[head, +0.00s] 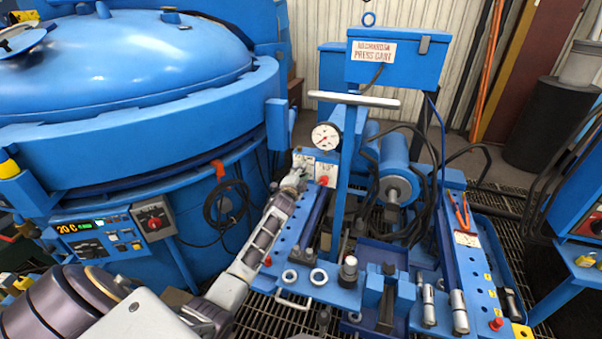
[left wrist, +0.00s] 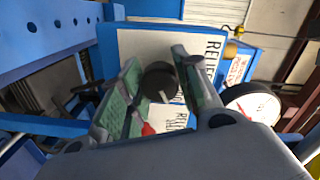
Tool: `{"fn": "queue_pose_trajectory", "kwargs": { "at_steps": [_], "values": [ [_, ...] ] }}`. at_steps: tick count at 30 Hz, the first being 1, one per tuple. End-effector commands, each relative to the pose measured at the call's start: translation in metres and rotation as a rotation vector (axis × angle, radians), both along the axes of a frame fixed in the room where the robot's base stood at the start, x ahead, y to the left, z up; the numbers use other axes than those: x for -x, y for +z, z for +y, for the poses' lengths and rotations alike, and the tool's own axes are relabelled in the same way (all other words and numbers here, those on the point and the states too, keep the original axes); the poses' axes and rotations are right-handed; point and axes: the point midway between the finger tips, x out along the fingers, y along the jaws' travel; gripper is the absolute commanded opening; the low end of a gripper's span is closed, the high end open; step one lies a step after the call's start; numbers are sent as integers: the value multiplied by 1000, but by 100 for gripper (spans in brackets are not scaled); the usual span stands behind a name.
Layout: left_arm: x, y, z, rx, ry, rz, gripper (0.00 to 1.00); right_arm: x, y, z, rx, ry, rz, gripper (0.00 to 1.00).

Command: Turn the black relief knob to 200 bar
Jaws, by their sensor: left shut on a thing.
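The black relief knob (left wrist: 158,80) sits in front of a white plate marked RELIEF (left wrist: 130,45) in the left wrist view. My left gripper (left wrist: 163,88) has its two fingers on either side of the knob and is shut on it. A white line shows on the knob's face; the scale is too small to read. In the head view my left gripper (head: 296,178) reaches the white label plate on the press cart, and the knob is hidden behind it. A round white pressure gauge (head: 325,137) stands above; it also shows in the left wrist view (left wrist: 252,103). My right gripper is not in view.
A red knob (head: 323,181) sits just right of my left gripper. The blue press cart (head: 398,60) has black hoses (head: 425,165) and a white crossbar (head: 353,98) near the gauge. The large blue furnace (head: 130,130) stands at left.

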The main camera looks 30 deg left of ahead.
Motion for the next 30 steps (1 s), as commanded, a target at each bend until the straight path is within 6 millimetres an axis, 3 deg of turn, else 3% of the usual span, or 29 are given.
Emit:
{"fn": "queue_pose_trajectory", "kwargs": {
  "at_steps": [15,16,21,30],
  "values": [
    [0,-2,1,24,1,-3,8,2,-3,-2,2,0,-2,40],
    [0,-2,1,24,1,-3,34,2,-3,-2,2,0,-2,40],
    [0,-1,1,23,1,-3,55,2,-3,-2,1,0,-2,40],
    [0,-1,0,22,1,-5,55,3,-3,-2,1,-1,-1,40]
  ]
}}
